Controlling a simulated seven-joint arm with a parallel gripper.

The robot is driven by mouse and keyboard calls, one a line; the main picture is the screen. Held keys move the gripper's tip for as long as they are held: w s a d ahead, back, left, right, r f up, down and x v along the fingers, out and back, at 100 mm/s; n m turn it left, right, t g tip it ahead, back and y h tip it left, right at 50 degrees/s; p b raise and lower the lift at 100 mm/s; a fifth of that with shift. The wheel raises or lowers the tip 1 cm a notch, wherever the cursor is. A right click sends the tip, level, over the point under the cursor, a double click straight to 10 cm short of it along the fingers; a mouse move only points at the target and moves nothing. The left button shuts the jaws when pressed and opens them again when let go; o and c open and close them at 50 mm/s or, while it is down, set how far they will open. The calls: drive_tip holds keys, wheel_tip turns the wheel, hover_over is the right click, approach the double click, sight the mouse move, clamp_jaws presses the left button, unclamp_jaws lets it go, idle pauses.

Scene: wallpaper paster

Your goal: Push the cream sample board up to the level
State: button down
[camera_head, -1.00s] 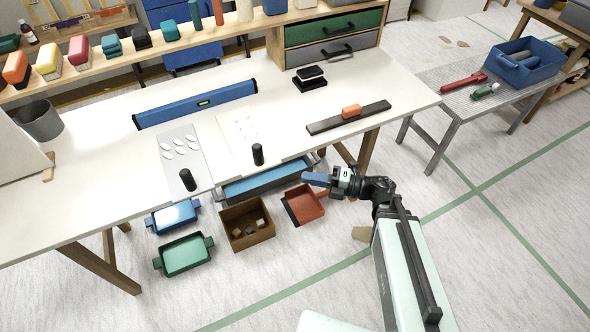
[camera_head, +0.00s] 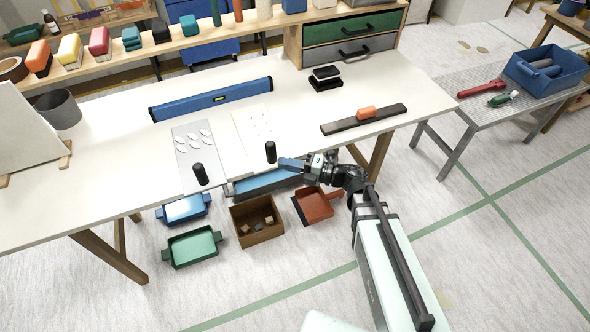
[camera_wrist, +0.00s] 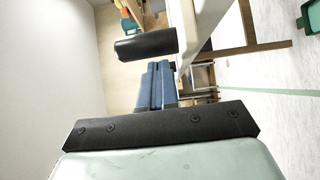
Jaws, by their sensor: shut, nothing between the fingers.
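The cream sample board (camera_head: 253,125), a pale sheet with small marks, lies on the white worktable. A black upright cylinder (camera_head: 271,152) stands at its near end; a black cylinder also shows in the wrist view (camera_wrist: 147,45). The blue level (camera_head: 212,98) lies across the table behind the boards, with a gap between it and the cream board. My gripper (camera_head: 282,162), with blue fingers, is shut and empty at the table's front edge, just right of the black cylinder. The fingers also show in the wrist view (camera_wrist: 155,85). I cannot tell whether they touch the cylinder.
A grey sample board (camera_head: 195,150) with white ovals and its own black cylinder (camera_head: 201,174) lies to the left. A dark bar (camera_head: 345,125) with an orange block (camera_head: 366,113) and a black stamp-like block (camera_head: 325,78) are to the right. Trays stand below the table.

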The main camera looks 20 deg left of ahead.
sight(281, 155)
drive_tip(key=shift+w+a, duration=0.35)
drive_tip(key=shift+a, duration=0.1)
drive_tip(key=shift+w+a, duration=1)
drive_tip(key=shift+a, duration=0.2)
drive_tip(key=shift+s+d, duration=0.1)
